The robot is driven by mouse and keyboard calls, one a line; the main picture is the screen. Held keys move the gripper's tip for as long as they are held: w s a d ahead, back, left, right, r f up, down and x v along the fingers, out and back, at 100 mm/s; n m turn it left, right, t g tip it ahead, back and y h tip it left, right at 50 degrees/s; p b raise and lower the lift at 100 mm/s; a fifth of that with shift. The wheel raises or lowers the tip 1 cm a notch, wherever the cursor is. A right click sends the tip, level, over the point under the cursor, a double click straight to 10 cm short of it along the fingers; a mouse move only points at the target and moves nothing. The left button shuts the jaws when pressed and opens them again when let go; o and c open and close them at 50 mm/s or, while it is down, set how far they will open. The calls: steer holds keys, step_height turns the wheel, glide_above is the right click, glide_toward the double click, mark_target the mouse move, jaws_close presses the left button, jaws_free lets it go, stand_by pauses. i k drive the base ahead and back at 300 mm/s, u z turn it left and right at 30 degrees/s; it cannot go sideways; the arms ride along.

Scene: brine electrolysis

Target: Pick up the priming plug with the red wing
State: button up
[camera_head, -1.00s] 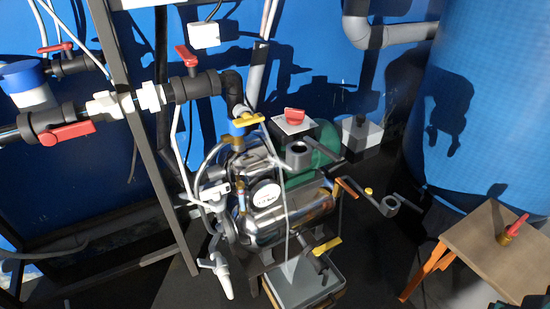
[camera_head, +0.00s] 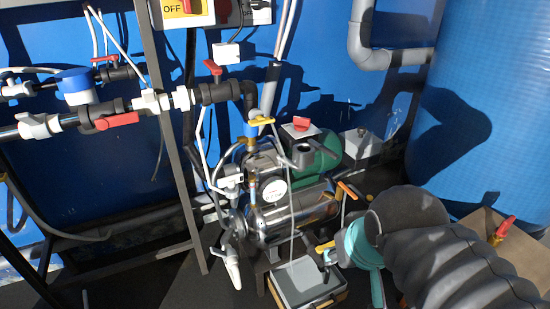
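The priming plug (camera_head: 502,231) has a red wing on a small brass-coloured body. It sits on a brown wooden table top (camera_head: 478,221) at the right. My arm, with a dark ribbed sleeve and teal parts, crosses the lower right in front of this top and hides much of it. The arm passes just left of the plug, and no contact between them shows.
A metal pump (camera_head: 290,208) with a green motor (camera_head: 322,160) stands in the middle, left of my arm. A grey case (camera_head: 305,283) is below it. Pipes with red-handled valves (camera_head: 118,120) run at the left. A large blue tank (camera_head: 490,100) stands behind the table.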

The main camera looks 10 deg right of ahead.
mark_target(496, 239)
steer(key=z, duration=2)
steer(key=i, duration=0.45)
steer(key=z, duration=0.3)
